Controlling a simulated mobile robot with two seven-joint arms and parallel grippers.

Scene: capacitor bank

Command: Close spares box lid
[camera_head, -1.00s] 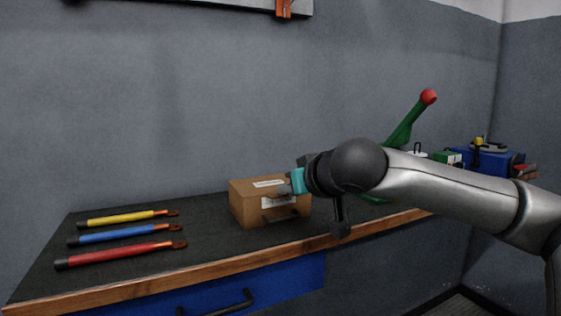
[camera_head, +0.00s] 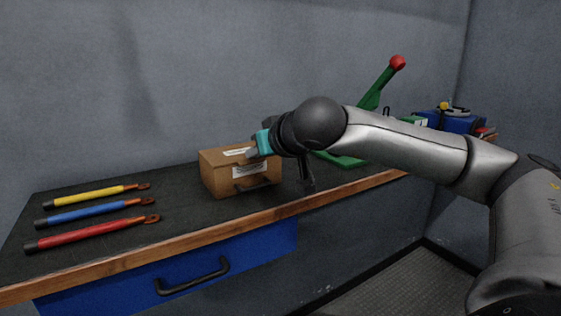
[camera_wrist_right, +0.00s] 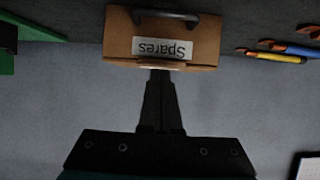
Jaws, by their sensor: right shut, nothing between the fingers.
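The brown spares box (camera_head: 218,180) stands on the dark bench top. Its lid (camera_head: 222,156) looks flat on top, with a white label on it. The front has another label and a dark handle. My right gripper (camera_head: 254,152) reaches in from the right and is shut and empty at the box's upper front edge. In the right wrist view the box (camera_wrist_right: 118,42) appears upside down with its "Spares" label, and the shut fingers (camera_wrist_right: 160,76) end at the lid edge. I cannot tell whether they touch it. My left gripper is out of view.
Yellow (camera_head: 90,195), blue (camera_head: 97,212) and red (camera_head: 90,236) rods lie on the bench left of the box. A green lever tool (camera_head: 375,92) with a red knob stands behind my right arm. A blue drawer (camera_head: 225,258) is below the bench edge.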

